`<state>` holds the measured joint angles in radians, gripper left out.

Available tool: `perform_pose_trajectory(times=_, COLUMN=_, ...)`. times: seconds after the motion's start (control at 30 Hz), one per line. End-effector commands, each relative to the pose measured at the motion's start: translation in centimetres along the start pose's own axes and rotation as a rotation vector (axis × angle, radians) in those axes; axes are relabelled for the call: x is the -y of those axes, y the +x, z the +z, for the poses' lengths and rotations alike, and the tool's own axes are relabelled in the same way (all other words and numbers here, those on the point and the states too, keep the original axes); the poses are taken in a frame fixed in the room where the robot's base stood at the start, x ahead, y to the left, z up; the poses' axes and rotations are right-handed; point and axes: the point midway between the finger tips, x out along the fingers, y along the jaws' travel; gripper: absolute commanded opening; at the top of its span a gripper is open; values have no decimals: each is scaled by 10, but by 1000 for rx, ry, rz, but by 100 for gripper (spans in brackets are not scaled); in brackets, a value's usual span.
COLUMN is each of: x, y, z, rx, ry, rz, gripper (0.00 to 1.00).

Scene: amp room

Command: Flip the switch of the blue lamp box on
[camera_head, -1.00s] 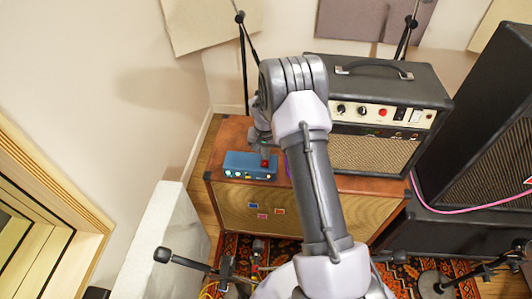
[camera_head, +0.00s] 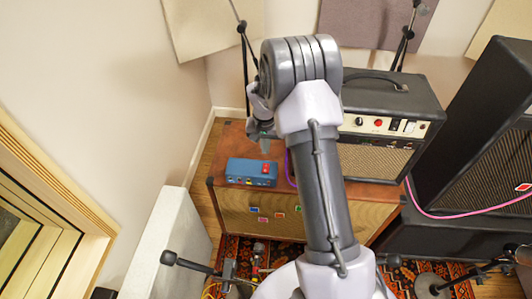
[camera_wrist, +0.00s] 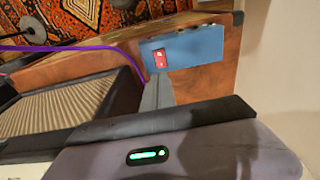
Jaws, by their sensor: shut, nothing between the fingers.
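The blue lamp box (camera_head: 240,171) sits on the left end of the brown wooden cabinet, left of the black amp. A red switch (camera_head: 266,168) is on its top near the right end. Small coloured spots show along its front. In the wrist view the blue box (camera_wrist: 205,47) is at upper centre, with the red switch (camera_wrist: 160,58) at its near left corner. My gripper (camera_head: 265,146) is shut and empty, just above and behind the switch, apparently apart from it. Its grey fingers (camera_wrist: 155,92) point at the switch in the wrist view. Which way the switch is tilted I cannot tell.
The brown cabinet (camera_head: 225,203) carries the box and a black amp (camera_head: 400,98) close on the right. A purple cable (camera_head: 289,172) runs just right of the box. Microphone stands (camera_head: 243,60) rise behind. A white panel (camera_head: 165,240) stands at front left.

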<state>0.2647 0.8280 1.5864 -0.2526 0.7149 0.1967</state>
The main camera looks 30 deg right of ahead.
Motion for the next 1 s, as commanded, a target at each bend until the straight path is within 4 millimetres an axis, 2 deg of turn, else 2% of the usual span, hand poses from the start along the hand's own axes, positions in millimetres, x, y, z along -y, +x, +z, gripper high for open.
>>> perform_pose_trajectory(times=0.03, x=0, y=-12, z=0, rx=-1, ry=0, rz=0, gripper=0)
perform_pose_trajectory(times=0.1, x=0, y=-21, z=0, rx=0, ry=0, rz=0, gripper=0)
perform_pose_trajectory(times=0.23, x=0, y=-29, z=0, rx=0, ry=0, rz=0, gripper=0)
perform_pose_trajectory(times=0.57, x=0, y=-30, z=0, rx=0, ry=0, rz=0, gripper=0)
perform_pose_trajectory(times=0.73, x=-2, y=-24, z=-10, rx=-6, ry=2, rz=-2, gripper=0)
perform_pose_trajectory(times=1.0, x=-3, y=-31, z=-12, rx=-3, ry=1, rz=-1, gripper=0)
